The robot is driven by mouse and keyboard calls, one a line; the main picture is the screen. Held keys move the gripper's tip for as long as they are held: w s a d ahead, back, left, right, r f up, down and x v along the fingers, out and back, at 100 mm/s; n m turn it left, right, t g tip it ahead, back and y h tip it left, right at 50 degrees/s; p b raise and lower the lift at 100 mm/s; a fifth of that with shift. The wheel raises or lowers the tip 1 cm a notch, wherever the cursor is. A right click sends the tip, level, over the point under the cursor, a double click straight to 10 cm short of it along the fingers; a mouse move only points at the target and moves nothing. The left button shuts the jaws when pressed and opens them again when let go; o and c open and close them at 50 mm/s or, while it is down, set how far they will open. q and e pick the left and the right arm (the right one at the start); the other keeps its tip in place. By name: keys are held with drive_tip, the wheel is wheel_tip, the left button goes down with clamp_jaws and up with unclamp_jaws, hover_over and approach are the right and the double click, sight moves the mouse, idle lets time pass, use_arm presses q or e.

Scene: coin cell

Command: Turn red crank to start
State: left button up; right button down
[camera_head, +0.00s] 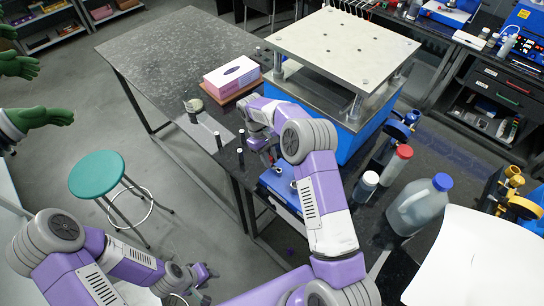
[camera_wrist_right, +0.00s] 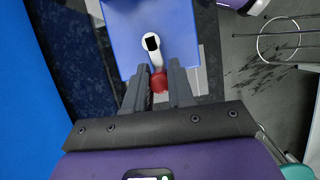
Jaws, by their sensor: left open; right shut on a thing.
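The red crank knob (camera_wrist_right: 159,80) shows between the fingers of my right gripper (camera_wrist_right: 159,72) in the right wrist view. A pale crank arm (camera_wrist_right: 157,60) runs from it to a round hub with a dark square centre, on the face of a blue box (camera_wrist_right: 122,28). The blue box also shows in the head view (camera_head: 277,186), partly hidden by my right arm. My right gripper (camera_head: 270,156) is shut on the knob. My left gripper (camera_head: 204,277) is open and empty at the lower left, away from the crank.
A large blue press-like machine with a pale top plate (camera_head: 343,45) stands behind my right arm. A pink tissue box (camera_head: 232,76) and a small jar (camera_head: 194,106) sit on the dark bench. Bottles and a jug (camera_head: 417,206) stand at the right. A green stool (camera_head: 97,174) is on the floor.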

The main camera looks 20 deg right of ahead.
drive_tip(key=shift+s+a+n+t+h, duration=0.15)
drive_tip(key=shift+a+n+h, duration=0.1)
drive_tip(key=shift+n, duration=0.5)
drive_tip(key=shift+s+a+n+t+h, duration=0.2)
drive_tip(key=shift+n, duration=0.6)
drive_tip(key=shift+s+a+n+t+h, duration=0.15)
drive_tip(key=shift+a+n+h, duration=0.1)
drive_tip(key=shift+n, duration=0.5)
drive_tip(key=c, duration=1)
unclamp_jaws()
drive_tip(key=v, duration=0.7)
drive_tip(key=shift+a+r, duration=0.1)
drive_tip(key=shift+r, duration=0.15)
